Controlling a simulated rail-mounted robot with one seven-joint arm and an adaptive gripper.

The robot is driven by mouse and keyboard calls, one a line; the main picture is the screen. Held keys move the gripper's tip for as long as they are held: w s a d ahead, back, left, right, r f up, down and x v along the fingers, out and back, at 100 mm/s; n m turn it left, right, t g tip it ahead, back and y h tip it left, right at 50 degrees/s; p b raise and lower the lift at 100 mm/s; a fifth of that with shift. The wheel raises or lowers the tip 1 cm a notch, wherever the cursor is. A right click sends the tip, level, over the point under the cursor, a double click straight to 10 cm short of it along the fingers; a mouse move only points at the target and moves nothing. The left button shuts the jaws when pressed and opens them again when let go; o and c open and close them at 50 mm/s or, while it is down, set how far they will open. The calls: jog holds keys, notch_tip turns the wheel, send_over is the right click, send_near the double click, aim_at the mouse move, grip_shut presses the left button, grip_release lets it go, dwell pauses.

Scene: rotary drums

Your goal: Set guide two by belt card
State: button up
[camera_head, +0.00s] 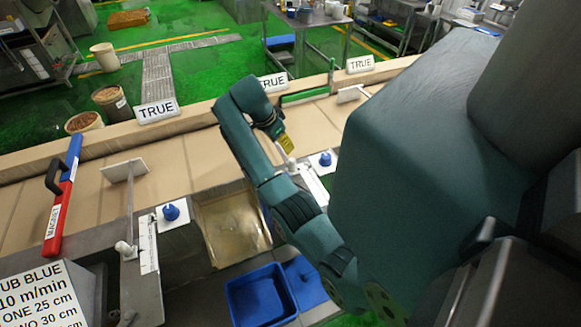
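The belt card (45,295) stands at lower left, cut by the frame edge; I read "UB BLUE", "10 m/min", "ONE 25 cm" and "WO 30 cm". The nearer guide has a white paddle (124,170) on a rod over the belt, a white scale strip (148,245) and a blue knob (171,212). The farther guide has a white paddle (350,94), a blue knob (325,159) and a scale plate (313,182) partly hidden by my arm. My gripper (286,144) points down near that guide's white rod end (291,164). Its fingers are too small to judge, as is contact.
The tan belt (80,195) runs diagonally behind the guides. A red and blue bar marked MAGNET (63,198) lies across it at left. A green bar (305,95) and several TRUE signs (157,111) line the far edge. A blue tub (260,295) sits below in front.

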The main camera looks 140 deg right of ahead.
aim_at(294, 164)
jog(key=x, duration=1.5)
jog(key=shift+a+f, duration=0.1)
jog(key=shift+f, duration=0.15)
grip_shut()
jog(key=shift+s, duration=0.1)
